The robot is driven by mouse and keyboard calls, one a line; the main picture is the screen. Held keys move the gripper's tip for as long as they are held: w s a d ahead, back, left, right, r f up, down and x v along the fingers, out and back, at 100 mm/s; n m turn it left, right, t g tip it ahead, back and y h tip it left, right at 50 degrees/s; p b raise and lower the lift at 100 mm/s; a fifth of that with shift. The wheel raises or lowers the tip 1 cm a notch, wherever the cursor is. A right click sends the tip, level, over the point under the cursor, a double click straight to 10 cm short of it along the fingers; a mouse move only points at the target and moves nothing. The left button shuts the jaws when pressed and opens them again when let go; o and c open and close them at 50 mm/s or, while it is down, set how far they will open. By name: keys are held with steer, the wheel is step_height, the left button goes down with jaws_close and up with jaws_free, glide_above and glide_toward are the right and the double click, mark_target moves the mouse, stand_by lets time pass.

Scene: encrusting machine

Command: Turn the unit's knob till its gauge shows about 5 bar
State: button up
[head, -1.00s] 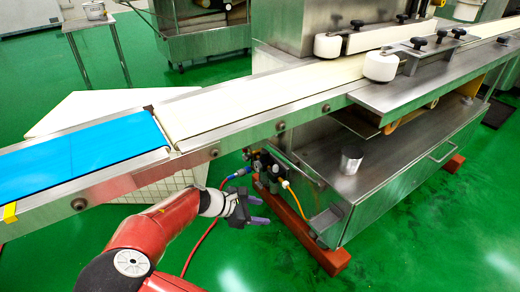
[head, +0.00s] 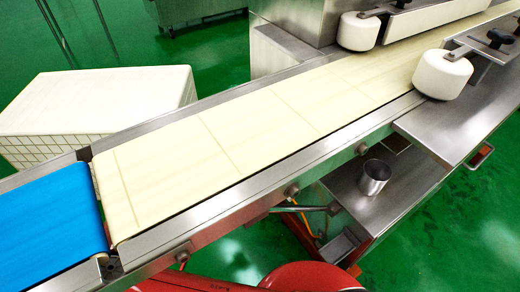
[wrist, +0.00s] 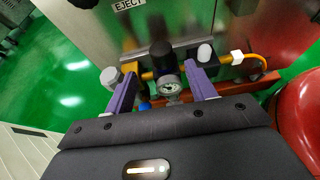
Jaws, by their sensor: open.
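The unit shows in the wrist view, mounted low on the machine's side. Its black knob (wrist: 161,53) stands just beyond the fingertips, roughly midway between them. Its small round gauge (wrist: 170,87), with a white dial, sits below the knob in the picture, between the purple fingers. The needle is too small to read. My gripper (wrist: 161,70) is open, its fingers to either side of the gauge, and holds nothing. I cannot tell whether a finger touches the unit. In the head view the unit and gripper are hidden by the conveyor and my red arm.
A yellow-orange hose (wrist: 258,62) leaves the unit on the right. The steel machine wall (wrist: 92,38) rises behind it. A steel cup (head: 373,178) stands on the machine's lower shelf.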

steer(key=x, duration=0.6)
steer(key=shift+d, duration=0.3)
steer(key=c, duration=1)
steer(key=shift+o, duration=0.2)
steer(key=shift+w+a+m+g+h+p, duration=0.1)
steer(key=shift+w+m+g+h+p, duration=0.1)
steer(key=shift+m+g+h+p, duration=0.45)
steer(key=shift+b, duration=0.3)
steer(key=o, duration=1)
steer(key=shift+c, duration=0.2)
steer(key=v, duration=0.8)
